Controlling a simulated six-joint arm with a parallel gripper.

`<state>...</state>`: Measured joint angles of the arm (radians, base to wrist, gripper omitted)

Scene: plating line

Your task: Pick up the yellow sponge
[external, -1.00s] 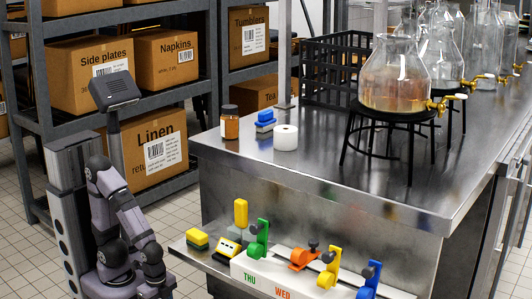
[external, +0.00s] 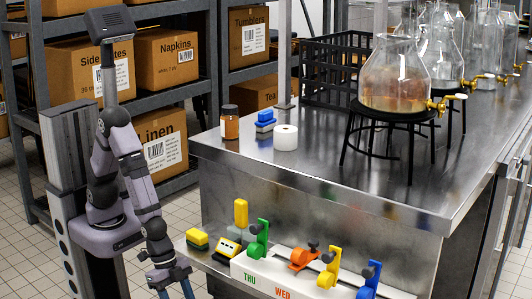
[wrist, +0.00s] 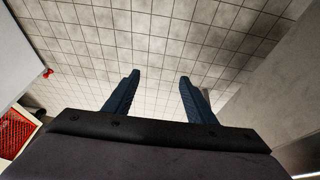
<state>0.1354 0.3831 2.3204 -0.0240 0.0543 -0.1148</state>
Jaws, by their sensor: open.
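The yellow sponge (external: 197,237), a small yellow block with a dark underside, lies at the left end of the low steel shelf in front of the counter. My gripper (external: 174,288) hangs pointing down to the left of the shelf and a little lower in the picture than the sponge, apart from it. In the wrist view my gripper (wrist: 159,79) is open, with nothing between its two blue fingers but tiled floor. The sponge does not show in the wrist view.
Beside the sponge stand a yellow device (external: 228,248), a yellow upright block (external: 240,212) and a white rack (external: 262,272) with coloured clamps. A jar (external: 230,122), a blue sponge (external: 265,122) and a white roll (external: 286,137) stand on the counter (external: 330,165). Shelved boxes stand behind my arm.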

